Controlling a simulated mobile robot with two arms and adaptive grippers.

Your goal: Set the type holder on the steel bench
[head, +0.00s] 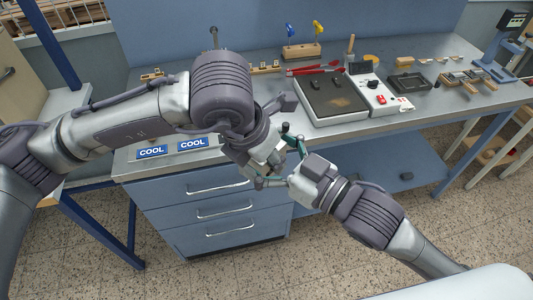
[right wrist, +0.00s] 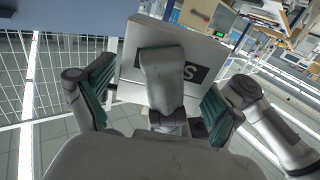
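The steel bench (head: 430,103) has a grey top over blue drawers. My left gripper (head: 262,150) and my right gripper (head: 276,163) face each other closely in front of its near edge. In the right wrist view, the green finger pads of the right gripper (right wrist: 157,98) stand wide apart. I cannot tell whether these are the type holder. The left gripper's fingers are largely hidden.
A hot-plate-like unit (head: 330,97) with a dark top and a white control box (head: 378,95) stand on the bench. A wooden stand (head: 301,51) is at the back.

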